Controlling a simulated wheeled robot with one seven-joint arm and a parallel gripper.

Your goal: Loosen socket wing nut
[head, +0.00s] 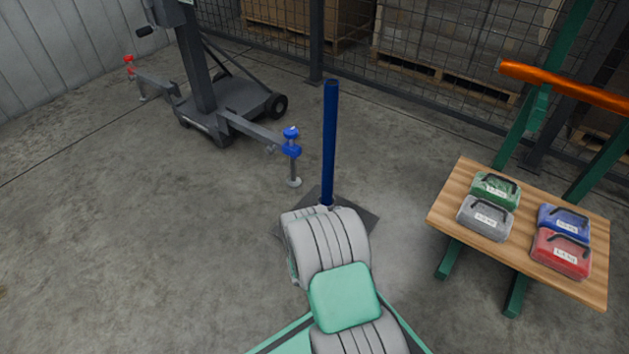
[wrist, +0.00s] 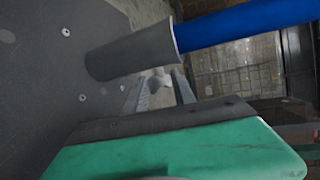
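A blue post (head: 329,140) stands upright on a dark floor plate (head: 370,218) in the head view. In the wrist view, the blue post (wrist: 245,24) enters a grey socket (wrist: 130,55) on the bolted plate (wrist: 45,70). A small pale piece, apparently the wing nut (wrist: 158,79), shows just below the socket's side. My gripper (wrist: 159,82) points at it, its two fingers apart on either side of that piece. I cannot see firm contact. In the head view my arm hides the gripper, the socket and the nut.
A wooden table (head: 450,208) with green, grey, blue and red cases stands at the right. A wheeled grey lift (head: 235,100) with a blue-topped outrigger (head: 291,145) stands close at the back left. A mesh fence (head: 350,45) closes the back. The left floor is clear.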

